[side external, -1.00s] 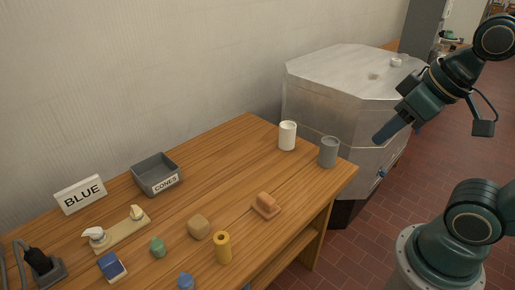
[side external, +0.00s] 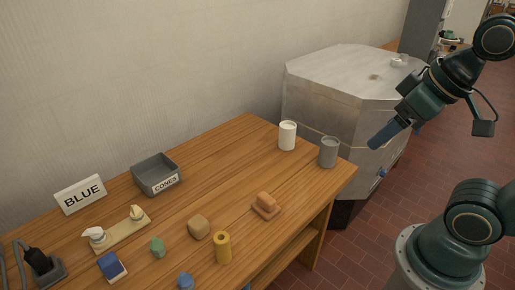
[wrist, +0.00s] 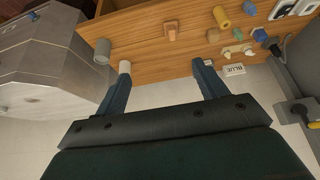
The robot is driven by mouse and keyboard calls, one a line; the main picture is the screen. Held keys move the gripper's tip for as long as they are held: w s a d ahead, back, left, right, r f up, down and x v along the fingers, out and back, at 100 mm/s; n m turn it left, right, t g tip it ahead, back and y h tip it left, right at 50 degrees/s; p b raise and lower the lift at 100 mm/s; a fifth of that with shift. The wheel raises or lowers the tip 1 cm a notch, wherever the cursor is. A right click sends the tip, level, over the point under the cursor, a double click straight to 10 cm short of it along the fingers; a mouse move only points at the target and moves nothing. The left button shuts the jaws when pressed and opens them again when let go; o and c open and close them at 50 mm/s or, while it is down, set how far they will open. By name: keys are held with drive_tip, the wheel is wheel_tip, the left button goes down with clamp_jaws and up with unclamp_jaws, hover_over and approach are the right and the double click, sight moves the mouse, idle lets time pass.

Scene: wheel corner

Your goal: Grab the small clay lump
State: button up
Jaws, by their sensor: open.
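A tan, rounded block-like lump (side external: 199,226) sits on the wooden table, left of the yellow cylinder; it also shows in the wrist view (wrist: 212,35). An orange-brown lump (side external: 266,199) rests on a small flat base to its right, and shows in the wrist view (wrist: 172,31). I cannot tell for sure which is the small clay lump. My gripper (side external: 373,145) is high at the right, beyond the table's right end and apart from both lumps. In the wrist view my gripper (wrist: 162,68) has its two blue fingers wide apart with nothing between them.
A white cup (side external: 287,136) and a grey cup (side external: 328,152) stand at the table's right end. A yellow cylinder (side external: 223,247), a green piece (side external: 157,247) and a blue piece (side external: 186,281) stand near the tan lump. A grey CONES box (side external: 155,174) is behind.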

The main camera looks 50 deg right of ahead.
drive_tip(key=w+a+f+n+g+y, duration=0.1)
drive_tip(key=w+a+n, duration=0.35)
drive_tip(key=w, duration=0.55)
drive_tip(key=w+a+f+n+g+y, duration=0.1)
drive_tip(key=w+a+n+g, duration=0.3)
drive_tip(key=w, duration=0.7)
drive_tip(key=w+a+f+n+y, duration=0.1)
drive_tip(key=w+a+f+n, duration=0.2)
drive_tip(key=f, duration=0.4)
drive_tip(key=w+a+f+n, duration=0.3)
drive_tip(key=w+f+n, duration=0.1)
drive_tip(key=w+f, duration=0.2)
drive_tip(key=w+a+f+n+g+y, duration=0.1)
drive_tip(key=w+a+f+n, duration=0.2)
drive_tip(key=f, duration=0.5)
drive_tip(key=shift+w+a+n+y, duration=0.15)
drive_tip(key=shift+w+n+y, duration=0.2)
drive_tip(key=shift+w, duration=0.4)
drive_tip(key=shift+f, duration=0.15)
drive_tip(key=shift+x, duration=4.2)
